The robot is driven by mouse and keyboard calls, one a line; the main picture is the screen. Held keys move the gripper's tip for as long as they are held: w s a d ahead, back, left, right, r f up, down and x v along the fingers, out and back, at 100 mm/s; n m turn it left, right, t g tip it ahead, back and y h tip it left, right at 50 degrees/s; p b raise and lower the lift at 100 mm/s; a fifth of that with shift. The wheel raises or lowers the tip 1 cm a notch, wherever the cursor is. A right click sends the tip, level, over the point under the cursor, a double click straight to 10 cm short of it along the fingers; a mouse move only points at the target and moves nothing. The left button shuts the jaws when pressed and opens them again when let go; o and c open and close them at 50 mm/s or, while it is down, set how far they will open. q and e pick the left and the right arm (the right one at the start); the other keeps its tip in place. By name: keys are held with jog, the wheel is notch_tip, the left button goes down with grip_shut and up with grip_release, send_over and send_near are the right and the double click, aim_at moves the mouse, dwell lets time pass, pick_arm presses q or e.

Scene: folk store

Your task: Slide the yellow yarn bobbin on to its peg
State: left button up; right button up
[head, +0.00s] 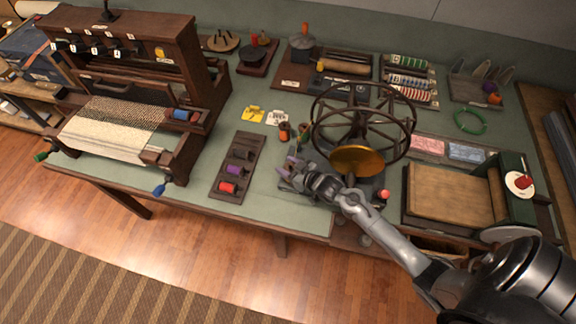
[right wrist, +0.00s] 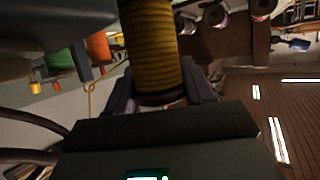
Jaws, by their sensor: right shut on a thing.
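The yellow yarn bobbin (right wrist: 152,45) fills the upper middle of the right wrist view, its lower end between the jaws. My right gripper (right wrist: 163,95) is shut on it. In the head view my right gripper (head: 289,172) hangs over the table just right of the dark peg rack (head: 223,192); I cannot make out the bobbin there. The rack holds a red bobbin (head: 228,187), a purple bobbin (head: 234,170) and dark pegs or bobbins farther back. Part of this row shows at upper right in the right wrist view. My left gripper is not in view.
A loom (head: 125,100) stands left of the rack. A dark wheel with a gold disc (head: 356,160) stands close behind and right of my gripper. Orange (head: 284,132) and green (head: 304,131) spools sit behind it. The mat between gripper and rack looks clear.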

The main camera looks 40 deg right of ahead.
jog(key=o, duration=1.1)
notch_tip(320, 180, up, 10)
jog(key=p, duration=0.6)
jog(key=shift+d+r, duration=0.1)
jog(key=shift+r, duration=0.1)
jog(key=s+a+r+p, duration=0.3)
jog(key=a+r+p, duration=0.3)
jog(key=r+p, duration=0.2)
jog(key=s+a+r+p, duration=0.3)
jog(key=a+r+p, duration=0.2)
jog(key=r+p, duration=0.3)
jog(key=shift+s+a+r, duration=0.15)
jog(key=shift+a+r, duration=0.25)
jog(key=shift+r, duration=0.6)
